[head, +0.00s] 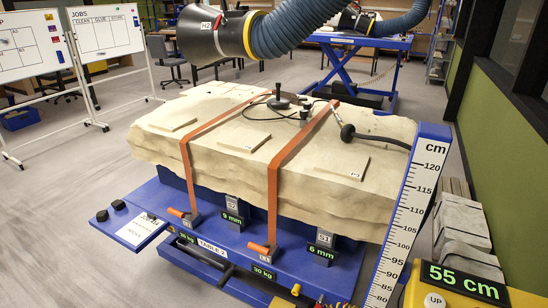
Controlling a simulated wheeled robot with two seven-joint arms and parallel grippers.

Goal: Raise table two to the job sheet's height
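Table two (300,273) is a blue lift table labelled "TABLE 2", bearing a large pale stone block (225,165). A green display (467,281) at bottom right reads "55 cm". The yellow control box (412,295) under it has a white "UP" button (434,301), partly cut off by the frame's bottom edge. A tall cm scale (408,195) stands at the table's right, with marks from about 80 to 120 showing. A white sheet (141,230) lies on a blue side shelf at the left; its text is too small to read. Neither gripper shows.
Two orange straps (273,180) cross the block. Green displays read "9 mm" (233,219) and "6 mm" (322,252). A blue hose with black hood H2 (215,35) hangs over the block. A "JOBS" whiteboard (105,32) stands back left. Stone slabs (465,235) lie at right.

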